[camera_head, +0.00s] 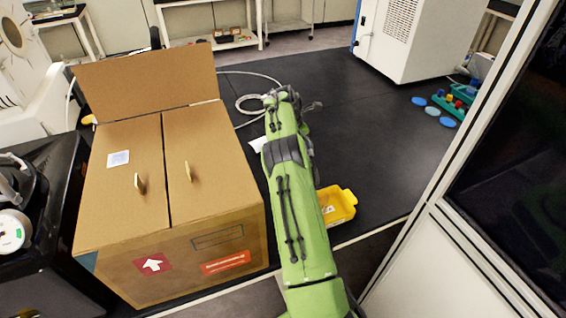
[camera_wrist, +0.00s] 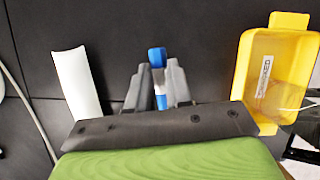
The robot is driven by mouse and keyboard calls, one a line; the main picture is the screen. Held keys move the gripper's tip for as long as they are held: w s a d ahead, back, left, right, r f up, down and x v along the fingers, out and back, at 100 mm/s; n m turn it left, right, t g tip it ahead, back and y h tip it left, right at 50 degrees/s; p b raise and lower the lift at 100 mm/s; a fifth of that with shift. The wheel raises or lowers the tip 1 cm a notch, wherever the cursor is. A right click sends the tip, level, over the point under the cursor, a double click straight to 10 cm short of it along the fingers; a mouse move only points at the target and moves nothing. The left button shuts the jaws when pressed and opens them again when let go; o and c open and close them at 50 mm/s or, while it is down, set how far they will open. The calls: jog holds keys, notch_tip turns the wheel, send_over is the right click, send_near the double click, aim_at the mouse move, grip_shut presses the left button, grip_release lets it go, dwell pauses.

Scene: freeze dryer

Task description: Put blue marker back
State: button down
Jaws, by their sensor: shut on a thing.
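A blue marker with a blue cap (camera_wrist: 157,56) and a white body stands between the two grey fingers of my gripper (camera_wrist: 158,76) in the wrist view. The gripper is shut on it. The marker's lower part is hidden by the gripper body. In the head view my green arm reaches over the black counter, and I cannot make out the marker there.
A yellow bin (camera_wrist: 246,68) lies right of my gripper on the black surface; it also shows in the head view (camera_head: 351,207). A white strip (camera_wrist: 76,84) lies to the left. A big cardboard box (camera_head: 120,240) stands left of my arm. Blue discs (camera_head: 432,111) and a green rack (camera_head: 446,103) are far right.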

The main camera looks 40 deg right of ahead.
jog(key=shift+r, duration=0.1)
jog(key=shift+s+r, duration=0.15)
jog(key=shift+s, duration=0.15)
notch_tip(320, 180, down, 10)
jog(key=shift+w+r+b, duration=0.1)
jog(key=shift+b, duration=0.75)
jog(key=c, duration=1)
grip_release()
jog(key=shift+c, duration=0.2)
